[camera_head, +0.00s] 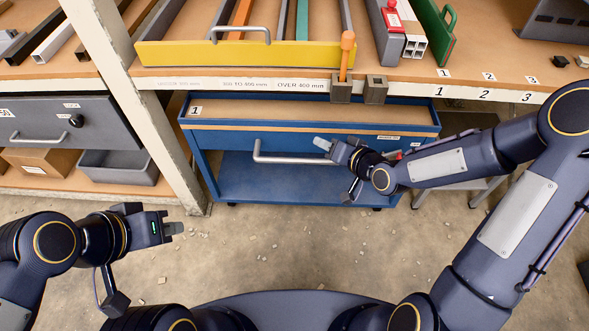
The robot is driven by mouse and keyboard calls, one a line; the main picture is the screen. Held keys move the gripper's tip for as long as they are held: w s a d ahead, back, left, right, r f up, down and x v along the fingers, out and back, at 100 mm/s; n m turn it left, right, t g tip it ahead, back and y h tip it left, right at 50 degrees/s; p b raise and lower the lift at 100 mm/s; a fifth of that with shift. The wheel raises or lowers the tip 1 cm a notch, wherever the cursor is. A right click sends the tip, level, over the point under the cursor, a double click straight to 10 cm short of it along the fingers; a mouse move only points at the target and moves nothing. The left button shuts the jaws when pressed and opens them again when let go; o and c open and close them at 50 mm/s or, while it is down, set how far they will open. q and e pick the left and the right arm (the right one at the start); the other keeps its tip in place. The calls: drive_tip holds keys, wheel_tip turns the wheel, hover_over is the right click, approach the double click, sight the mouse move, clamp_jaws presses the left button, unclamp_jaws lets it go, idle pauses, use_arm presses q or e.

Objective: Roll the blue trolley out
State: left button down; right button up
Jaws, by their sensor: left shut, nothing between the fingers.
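The blue trolley (265,185) stands under the workbench, with its top drawer, lower shelf and front legs showing. A silver bar handle (285,160) runs across its front. My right gripper (323,144) is in front of the trolley, at the right end of the handle. The arm and wrist hide the trolley's right part. I cannot tell whether its fingers touch the bar or how far apart they are. My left gripper (177,229) is shut and empty above the floor, left of and nearer than the trolley.
A white bench post (150,120) stands just left of the trolley. A grey drawer unit (60,125) and grey bin (115,167) are further left. A grey stool (480,185) is at the right. The floor in front is open, with small scattered chips.

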drive_tip(key=w+a+f+m+t+b, duration=0.1)
drive_tip(key=a+f+m+t+b, duration=0.25)
drive_tip(key=f+m+b, duration=0.35)
drive_tip(key=w+a+f+m+t+b, duration=0.1)
drive_tip(key=a+f+m+t+b, duration=0.3)
drive_tip(key=f, duration=0.5)
use_arm(q)
wheel_tip(320, 180, down, 13)
drive_tip(key=shift+w, duration=0.25)
use_arm(e)
drive_tip(key=d+x, duration=0.1)
drive_tip(key=x, duration=0.5)
drive_tip(key=shift+w+r+t+h, duration=0.2)
drive_tip(key=shift+w+t+h, duration=0.15)
drive_tip(key=shift+w, duration=0.25)
use_arm(q)
drive_tip(key=shift+a, duration=0.1)
use_arm(e)
drive_tip(key=shift+c, duration=0.2)
clamp_jaws()
